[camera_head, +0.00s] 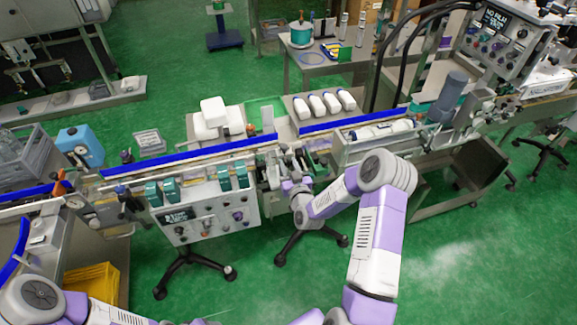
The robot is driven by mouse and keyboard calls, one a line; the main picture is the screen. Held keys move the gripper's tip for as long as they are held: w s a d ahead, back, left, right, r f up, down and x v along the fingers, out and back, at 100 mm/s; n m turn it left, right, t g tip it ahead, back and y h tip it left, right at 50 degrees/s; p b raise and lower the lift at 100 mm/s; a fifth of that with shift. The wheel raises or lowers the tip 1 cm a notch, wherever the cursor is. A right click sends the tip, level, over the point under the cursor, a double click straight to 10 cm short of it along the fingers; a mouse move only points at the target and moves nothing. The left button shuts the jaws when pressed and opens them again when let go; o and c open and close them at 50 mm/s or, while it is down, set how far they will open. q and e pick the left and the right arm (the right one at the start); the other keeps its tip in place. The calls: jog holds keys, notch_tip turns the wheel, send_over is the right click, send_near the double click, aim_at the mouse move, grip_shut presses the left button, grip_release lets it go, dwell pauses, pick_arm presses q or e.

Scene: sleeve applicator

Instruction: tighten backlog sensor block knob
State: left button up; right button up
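My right arm reaches in from the lower right and bends back to the left. My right gripper (290,180) is at the right end of the conveyor's control panel, close against the small dark and metal fittings (272,170) beside the blue rail. Its fingers are too small and crowded to tell whether they are open or shut, or touching anything. I cannot make out which small part is the backlog sensor block knob. Part of my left arm shows at the bottom left; its gripper is out of view.
A control panel (207,217) with several knobs and green blocks (153,193) hangs under the conveyor's blue rail (190,155). White bottles (325,102) lie behind another blue rail (355,121). A yellow crate (92,284) stands at lower left. The green floor (470,270) at right is clear.

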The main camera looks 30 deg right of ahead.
jog(key=shift+c, duration=1.4)
